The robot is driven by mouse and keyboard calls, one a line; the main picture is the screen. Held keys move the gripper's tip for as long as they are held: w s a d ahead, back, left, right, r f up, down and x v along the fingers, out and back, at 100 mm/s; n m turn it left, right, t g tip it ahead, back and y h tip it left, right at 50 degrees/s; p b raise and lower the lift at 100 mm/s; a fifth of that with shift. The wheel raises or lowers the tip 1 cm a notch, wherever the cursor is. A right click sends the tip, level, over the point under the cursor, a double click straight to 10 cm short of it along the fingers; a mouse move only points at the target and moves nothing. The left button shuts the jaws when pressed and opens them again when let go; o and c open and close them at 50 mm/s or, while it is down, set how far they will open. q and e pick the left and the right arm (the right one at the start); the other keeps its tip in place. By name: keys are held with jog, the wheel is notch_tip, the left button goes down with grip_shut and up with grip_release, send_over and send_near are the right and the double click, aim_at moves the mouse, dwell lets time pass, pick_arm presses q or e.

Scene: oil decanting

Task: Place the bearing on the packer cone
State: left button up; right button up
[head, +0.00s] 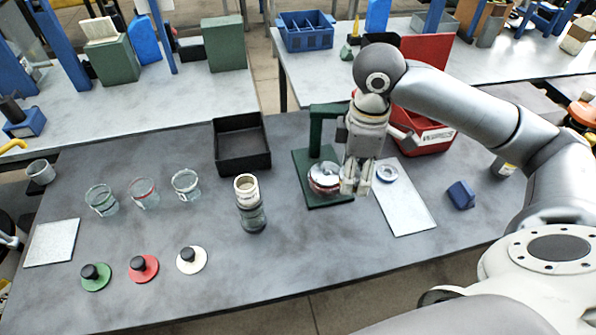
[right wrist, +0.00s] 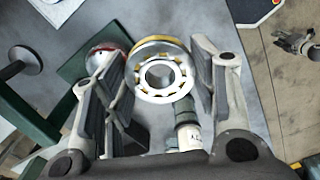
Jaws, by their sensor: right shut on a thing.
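The bearing (right wrist: 178,88), a steel ring with rollers and a yellowish cage, sits between the fingers of my right gripper (right wrist: 163,85) in the right wrist view. My right gripper (head: 357,190) is shut on it, pointing down just right of the packer in the head view. The fingers mostly hide the bearing there. The packer cone (head: 322,174), a silver dome with a red band, stands on a green base (head: 330,203); it also shows left of the bearing in the right wrist view (right wrist: 104,55). My left gripper (right wrist: 296,43) appears small at the right; its opening is unclear.
A white board (head: 408,212) with a metal ring (head: 387,173) lies right of the packer. A jar-like cylinder (head: 250,210) and a black tray (head: 242,145) stand to the left. A red bin (head: 430,137) is behind my right arm. A blue block (head: 461,195) is further right.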

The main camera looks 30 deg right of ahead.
jog(key=w+d+f+p, duration=0.2)
jog(key=w+f, duration=0.1)
jog(key=w, duration=0.5)
jog(key=p, duration=0.1)
send_over(327, 173)
jog(key=f, duration=0.5)
jog(key=shift+s+f, duration=0.3)
jog(key=shift+f, duration=0.1)
jog(key=shift+w+f, duration=0.4)
jog(key=shift+f, duration=0.15)
notch_tip(327, 173, down, 3)
jog(key=shift+r+p, duration=0.2)
jog(key=shift+p, duration=0.25)
jog(key=shift+f, duration=0.2)
pick_arm(q)
jog(key=r, duration=0.2)
jog(key=d+r, duration=0.1)
jog(key=r, duration=0.1)
jog(key=shift+d, duration=0.1)
pick_arm(e)
jog(key=o, duration=1.1)
jog(key=shift+f, duration=0.15)
pick_arm(q)
jog(key=shift+w, duration=0.1)
pick_arm(e)
jog(key=shift+o, duration=0.2)
